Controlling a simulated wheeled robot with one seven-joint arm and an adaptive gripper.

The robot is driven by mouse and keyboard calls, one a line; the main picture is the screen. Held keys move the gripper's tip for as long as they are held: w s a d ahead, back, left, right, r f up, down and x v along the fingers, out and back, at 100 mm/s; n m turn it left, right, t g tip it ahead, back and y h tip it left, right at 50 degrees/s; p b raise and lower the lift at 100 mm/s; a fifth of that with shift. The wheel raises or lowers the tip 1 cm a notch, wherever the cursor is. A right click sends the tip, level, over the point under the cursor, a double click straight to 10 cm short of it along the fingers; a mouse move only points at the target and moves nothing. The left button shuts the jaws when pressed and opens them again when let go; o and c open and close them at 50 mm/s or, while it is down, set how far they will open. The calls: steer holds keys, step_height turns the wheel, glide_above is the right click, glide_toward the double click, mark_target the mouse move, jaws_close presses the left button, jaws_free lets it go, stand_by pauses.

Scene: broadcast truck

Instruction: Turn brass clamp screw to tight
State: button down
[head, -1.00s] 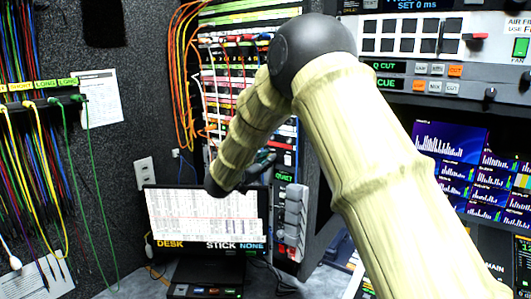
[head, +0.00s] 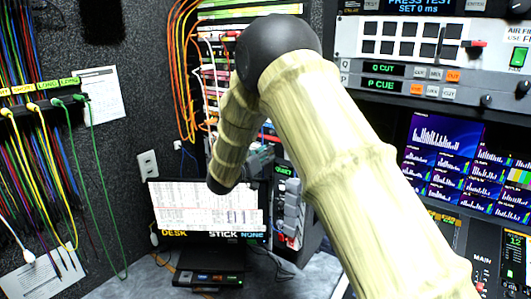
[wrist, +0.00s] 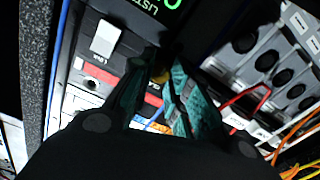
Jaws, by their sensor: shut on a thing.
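The brass clamp screw shows only as a small yellow-gold patch (wrist: 154,73) between my fingertips in the wrist view; the fingers cover most of it. My gripper (wrist: 158,78) is shut on it, with a dark finger on the left and a teal ribbed pad on the right. In the head view my gripper (head: 262,157) is partly hidden behind my arm, close to the equipment rack. The screw cannot be made out there, and its turn angle cannot be told.
A panel with a white switch (wrist: 105,38) and a red strip lies beside the fingers. Red and orange cables (wrist: 290,135) hang at the right of the wrist view. A monitor (head: 207,208) stands below my arm. Patch cables (head: 40,150) hang on the left wall.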

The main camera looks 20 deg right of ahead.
steer(key=shift+f, duration=0.2)
steer(key=c, duration=1.7)
jaws_free()
steer(key=o, duration=0.4)
steer(key=shift+r, duration=0.1)
steer(key=v, duration=1.2)
